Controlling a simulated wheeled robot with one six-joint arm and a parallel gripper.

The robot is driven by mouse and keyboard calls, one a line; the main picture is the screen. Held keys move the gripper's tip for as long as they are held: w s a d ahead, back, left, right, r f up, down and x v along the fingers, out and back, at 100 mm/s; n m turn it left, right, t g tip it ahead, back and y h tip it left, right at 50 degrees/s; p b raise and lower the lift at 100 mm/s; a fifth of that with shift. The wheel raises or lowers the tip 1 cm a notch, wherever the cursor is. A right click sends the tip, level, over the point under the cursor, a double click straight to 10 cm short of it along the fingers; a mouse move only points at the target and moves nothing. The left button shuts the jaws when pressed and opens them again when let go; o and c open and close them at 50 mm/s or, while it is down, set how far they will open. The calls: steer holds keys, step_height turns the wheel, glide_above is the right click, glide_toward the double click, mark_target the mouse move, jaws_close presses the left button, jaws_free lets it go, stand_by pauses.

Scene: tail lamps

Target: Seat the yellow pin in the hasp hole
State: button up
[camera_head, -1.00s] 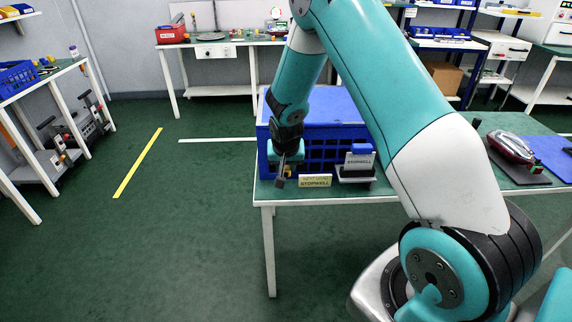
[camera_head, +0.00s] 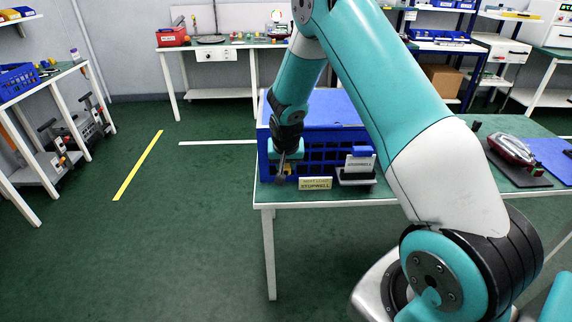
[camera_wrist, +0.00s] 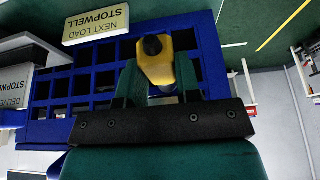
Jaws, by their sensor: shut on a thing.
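The yellow pin (camera_wrist: 155,62) is between the two dark green fingers of my gripper (camera_wrist: 158,84) in the wrist view. Its yellow body has a dark round end facing the camera. My gripper is shut on it. In the head view my gripper (camera_head: 284,170) is low at the front left corner of the blue crate (camera_head: 330,110), with a bit of yellow showing beside the fingers. The crate's slotted wall (camera_wrist: 82,88) lies behind the pin in the wrist view. I cannot make out the hasp hole or whether the pin touches it.
A red lamp (camera_head: 511,150) lies on a dark mat at the right. The floor left of the table is clear.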

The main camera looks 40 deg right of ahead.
steer(key=o, duration=1)
steer(key=b+v, duration=0.1)
steer(key=v, duration=1.6)
steer(key=shift+r, duration=0.25)
